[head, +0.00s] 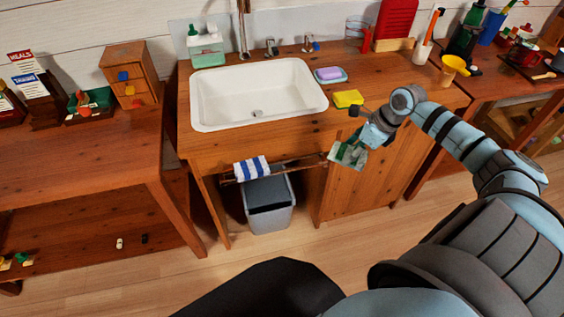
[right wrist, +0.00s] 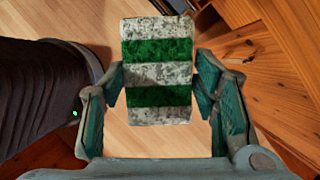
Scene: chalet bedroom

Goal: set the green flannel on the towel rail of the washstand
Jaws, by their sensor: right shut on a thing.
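The green flannel (head: 345,156), with grey-white and green bands, is in my right gripper (head: 362,141). In the right wrist view the flannel (right wrist: 158,72) lies flat between the two fingers, which are shut on its sides. In the head view it is in front of the washstand's front, close to the right end of the towel rail (head: 300,163). I cannot tell whether it touches the rail. A blue-and-white striped cloth (head: 252,168) hangs over the rail's left part. My left gripper is not in view.
A grey bin (head: 268,203) stands under the rail. The washstand top (head: 300,135) carries a white basin (head: 258,93), a yellow sponge (head: 348,98) and a purple soap (head: 330,73) on a dish. The rail between striped cloth and flannel is bare.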

